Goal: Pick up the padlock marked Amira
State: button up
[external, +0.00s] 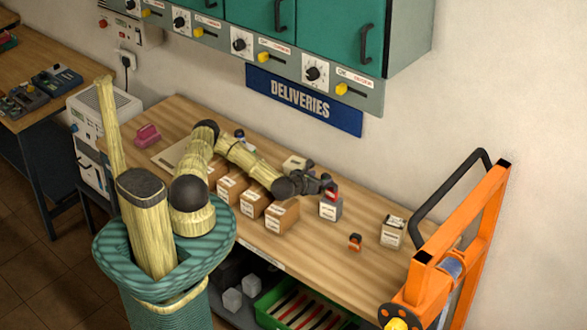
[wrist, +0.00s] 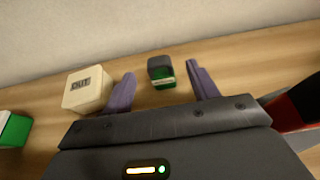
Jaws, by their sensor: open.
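In the wrist view a small block-shaped object (wrist: 161,72), dark on top and green below with a pale label, stands on the wooden bench ahead of my gripper. It may be a padlock, but its label is too small to read, so I cannot tell whether it says Amira. It lies between the lines of the two fingers, beyond or near their tips. My gripper (external: 325,184) is open and empty, low over the bench's back half. In the external view I cannot make out the green object. A small orange and dark object (external: 355,242) lies farther right; its marking is unreadable.
A cream box marked OUT (wrist: 88,92) stands just left of the fingers. A green and white item (wrist: 14,130) is at the left edge. A red and black item (wrist: 296,105) is close on the right. Several cardboard boxes (external: 282,217) line the bench front. An orange frame (external: 463,225) stands right.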

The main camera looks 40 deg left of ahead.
aim_at(325, 176)
jog(key=shift+p+x, duration=1.1)
jog(key=shift+x, duration=1.45)
jog(key=shift+r, duration=0.1)
jog(key=shift+c, duration=0.5)
jog(key=c, duration=1)
